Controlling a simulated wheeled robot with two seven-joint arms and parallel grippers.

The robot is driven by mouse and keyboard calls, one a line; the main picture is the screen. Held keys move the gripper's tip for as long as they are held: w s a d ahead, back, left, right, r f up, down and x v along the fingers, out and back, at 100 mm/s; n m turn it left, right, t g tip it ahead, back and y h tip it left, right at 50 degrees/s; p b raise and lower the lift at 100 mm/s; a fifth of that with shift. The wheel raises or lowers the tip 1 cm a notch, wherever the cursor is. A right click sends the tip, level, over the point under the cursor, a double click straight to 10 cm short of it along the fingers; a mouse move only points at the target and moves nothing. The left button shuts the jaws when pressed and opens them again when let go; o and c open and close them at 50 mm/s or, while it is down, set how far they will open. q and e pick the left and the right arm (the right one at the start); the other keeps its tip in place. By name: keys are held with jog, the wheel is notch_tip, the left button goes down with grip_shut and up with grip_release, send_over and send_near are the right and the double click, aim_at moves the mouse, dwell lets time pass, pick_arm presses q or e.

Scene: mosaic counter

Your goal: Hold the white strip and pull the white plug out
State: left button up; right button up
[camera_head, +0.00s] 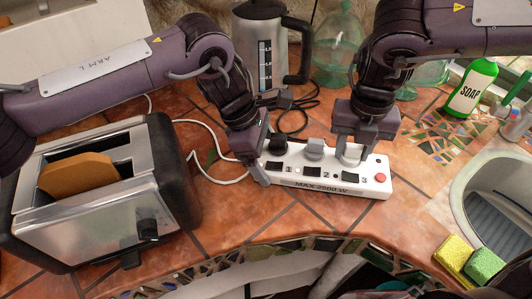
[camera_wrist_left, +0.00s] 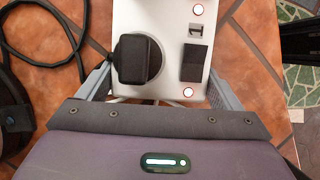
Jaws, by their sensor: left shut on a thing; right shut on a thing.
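The white strip (camera_head: 322,183), marked MAX 2500 W, lies on the tiled counter. It holds a black plug (camera_head: 277,144), a grey plug (camera_head: 314,149) and a white plug (camera_head: 350,157) from left to right. My left gripper (camera_head: 262,165) is shut on the strip's left end. In the left wrist view the strip (camera_wrist_left: 176,12) runs between its two fingers (camera_wrist_left: 160,84), with the black plug (camera_wrist_left: 138,58) close by. My right gripper (camera_head: 357,146) is shut on the white plug at the strip's right socket. The gripper partly hides this plug, and I cannot tell whether it is fully seated.
A toaster (camera_head: 85,205) with bread stands at left. A kettle (camera_head: 262,50) and glass bottle (camera_head: 338,45) stand behind the strip. A soap bottle (camera_head: 472,88), sink (camera_head: 495,205) and sponges (camera_head: 455,256) are at right. Cables (camera_head: 205,150) cross the counter behind the strip.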

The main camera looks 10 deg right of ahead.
aim_at(354, 146)
jog(key=shift+r, duration=2.3)
pick_arm(q)
jog(key=o, duration=0.6)
jog(key=v, duration=1.2)
